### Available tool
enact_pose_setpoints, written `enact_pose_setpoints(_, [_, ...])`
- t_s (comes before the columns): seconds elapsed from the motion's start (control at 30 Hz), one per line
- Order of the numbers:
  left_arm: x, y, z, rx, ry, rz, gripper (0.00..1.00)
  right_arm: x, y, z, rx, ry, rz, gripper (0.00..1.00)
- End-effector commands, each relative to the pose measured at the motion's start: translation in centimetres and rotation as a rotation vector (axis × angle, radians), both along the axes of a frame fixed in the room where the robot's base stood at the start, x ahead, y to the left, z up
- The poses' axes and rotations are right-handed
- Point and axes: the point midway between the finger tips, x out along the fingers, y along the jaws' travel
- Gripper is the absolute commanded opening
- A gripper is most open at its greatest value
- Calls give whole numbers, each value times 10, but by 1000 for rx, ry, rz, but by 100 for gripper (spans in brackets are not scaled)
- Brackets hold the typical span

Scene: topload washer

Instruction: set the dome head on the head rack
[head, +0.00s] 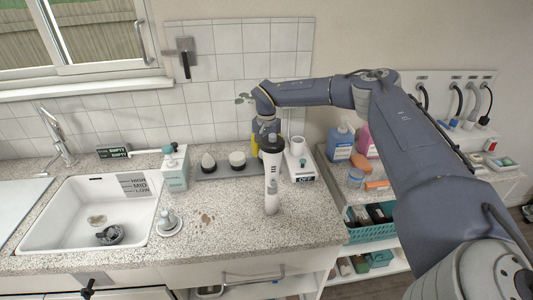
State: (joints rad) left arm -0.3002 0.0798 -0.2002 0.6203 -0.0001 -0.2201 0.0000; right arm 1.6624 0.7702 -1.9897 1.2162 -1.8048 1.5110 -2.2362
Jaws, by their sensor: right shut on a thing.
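A dark flat rack (222,173) lies on the counter by the tiled wall. I cannot tell for sure which head is the dome head. My right gripper (269,137) reaches down just right of the rack. It appears shut on the upper end of an upright white handle (272,182). Its fingertips are largely hidden by the handle's top. The handle's lower end is at the counter, but I cannot tell whether it touches. My left gripper is out of view.
A sink (88,205) is at left. A soap dispenser (175,168) stands left of the rack. A white round piece (169,223) lies on the front counter. A white stand (299,160) is right of the handle.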

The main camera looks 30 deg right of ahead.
Motion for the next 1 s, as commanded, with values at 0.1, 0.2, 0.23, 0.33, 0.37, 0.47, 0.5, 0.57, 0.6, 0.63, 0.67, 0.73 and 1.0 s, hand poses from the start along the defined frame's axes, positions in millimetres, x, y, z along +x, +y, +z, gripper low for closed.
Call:
enact_pose_setpoints(0.1, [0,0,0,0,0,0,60,0,0,-2,0,0,0,2])
enact_pose_setpoints(0.2, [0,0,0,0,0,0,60,0,0,-3,0,0,0,2])
enact_pose_setpoints(0.23, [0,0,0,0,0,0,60,0,0,-3,0,0,0,2])
enact_pose_setpoints(0.33, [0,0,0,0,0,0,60,0,0,-4,0,0,0,2])
enact_pose_setpoints(0.37, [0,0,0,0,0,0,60,0,0,-5,0,0,0,2])
enact_pose_setpoints(0.47, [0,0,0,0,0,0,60,0,0,-6,0,0,0,2])
enact_pose_setpoints(0.5, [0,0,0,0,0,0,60,0,0,-7,0,0,0,2])
enact_pose_setpoints(0.57, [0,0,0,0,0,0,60,0,0,-7,0,0,0,2])
enact_pose_setpoints(0.6, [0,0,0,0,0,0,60,0,0,-8,0,0,0,2])
enact_pose_setpoints(0.63, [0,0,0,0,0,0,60,0,0,-8,0,0,0,2])
enact_pose_setpoints(0.67, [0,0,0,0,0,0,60,0,0,-8,0,0,0,2])
enact_pose_setpoints(0.73, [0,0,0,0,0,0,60,0,0,-9,0,0,0,2])
enact_pose_setpoints(1.0, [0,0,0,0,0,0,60,0,0,-13,0,0,-1,2])
